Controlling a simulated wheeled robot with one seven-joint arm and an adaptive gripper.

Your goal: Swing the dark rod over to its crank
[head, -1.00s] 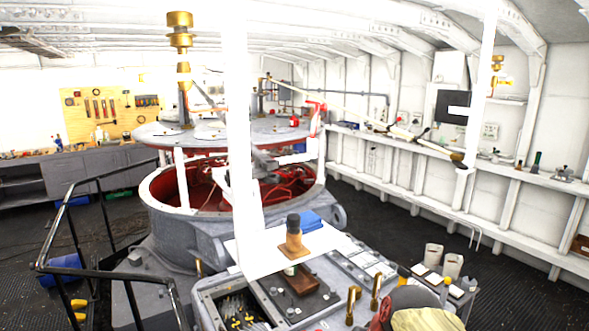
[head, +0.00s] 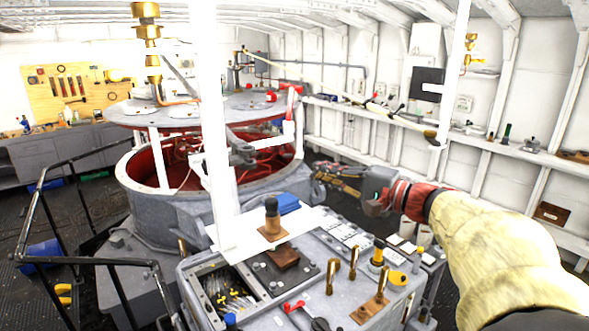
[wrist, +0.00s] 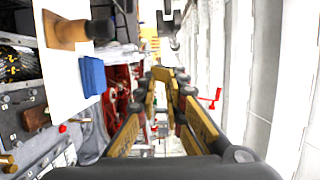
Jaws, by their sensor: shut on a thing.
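My gripper (head: 322,178) reaches in from the right, level with the right side of the big grey drum (head: 176,208). In the wrist view its two yellow-brown fingers (wrist: 168,76) run forward and converge at the tips. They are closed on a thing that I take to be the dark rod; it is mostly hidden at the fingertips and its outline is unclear. I cannot pick out its crank for certain. A grey jointed arm (head: 240,153) with white and red parts stands at the drum's opening, left of my gripper.
A grey console (head: 338,258) with brass levers stands in front of the drum. On a white board lie a blue block (head: 288,203) and a brown-based dark knob (head: 271,215). A white post (head: 213,120) rises in front of the drum. Black railings (head: 85,259) stand at left.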

